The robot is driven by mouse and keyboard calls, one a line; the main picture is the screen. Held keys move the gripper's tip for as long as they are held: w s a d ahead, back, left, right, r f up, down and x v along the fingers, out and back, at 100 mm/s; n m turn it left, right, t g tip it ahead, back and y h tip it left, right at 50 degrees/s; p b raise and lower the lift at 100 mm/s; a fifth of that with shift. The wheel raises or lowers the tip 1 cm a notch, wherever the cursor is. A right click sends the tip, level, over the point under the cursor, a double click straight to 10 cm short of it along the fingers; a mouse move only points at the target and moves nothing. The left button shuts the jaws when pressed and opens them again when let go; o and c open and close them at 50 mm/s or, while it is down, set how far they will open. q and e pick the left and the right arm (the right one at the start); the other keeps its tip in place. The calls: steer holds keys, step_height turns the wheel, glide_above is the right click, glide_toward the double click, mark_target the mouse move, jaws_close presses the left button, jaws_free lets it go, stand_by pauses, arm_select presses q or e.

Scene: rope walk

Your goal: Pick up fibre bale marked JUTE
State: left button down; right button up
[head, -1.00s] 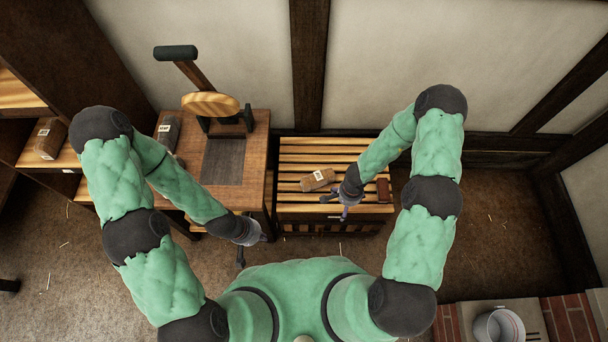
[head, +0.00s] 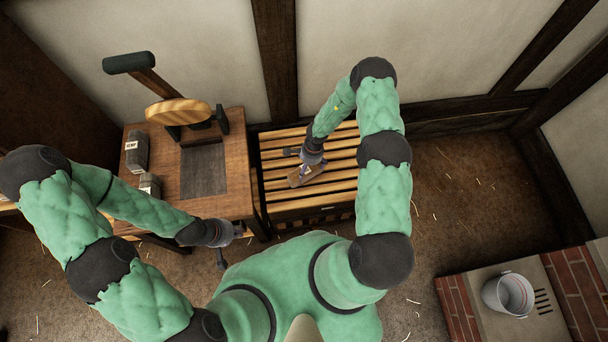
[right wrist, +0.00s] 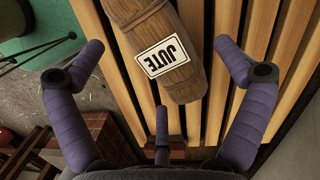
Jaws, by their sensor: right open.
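The brown fibre bale marked JUTE (right wrist: 165,50) lies on the slatted bench (head: 335,157); its white label reads JUTE upside down in the right wrist view. In the head view the bale (head: 308,176) is partly hidden by my right gripper (head: 306,163). The right gripper is open above it, and in the right wrist view its purple fingers (right wrist: 160,85) stand spread to both sides of the bale, apart from it. My left gripper (head: 232,243) hangs beside the wooden table; its jaw opening is too small to make out.
The wooden table (head: 237,160) left of the bench carries a grey bale marked HEMP (head: 136,150) and another bale (head: 150,186). A tall lever device with a round wooden disc (head: 178,112) stands on it. A metal bucket (head: 507,295) sits at lower right.

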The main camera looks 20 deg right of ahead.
mark_target(307, 174)
steer(key=f+b, duration=0.1)
steer(key=f, duration=0.2)
steer(key=shift+a+f, duration=0.1)
steer(key=shift+a, duration=0.1)
steer(key=f+b, duration=0.1)
steer(key=f, duration=0.2)
steer(key=f+b, duration=0.1)
steer(key=f, duration=0.1)
steer(key=shift+s+a+b, duration=0.15)
steer(key=shift+s+b, duration=0.15)
steer(key=shift+s, duration=0.1)
steer(key=shift+r, duration=0.1)
steer(key=c, duration=1.2)
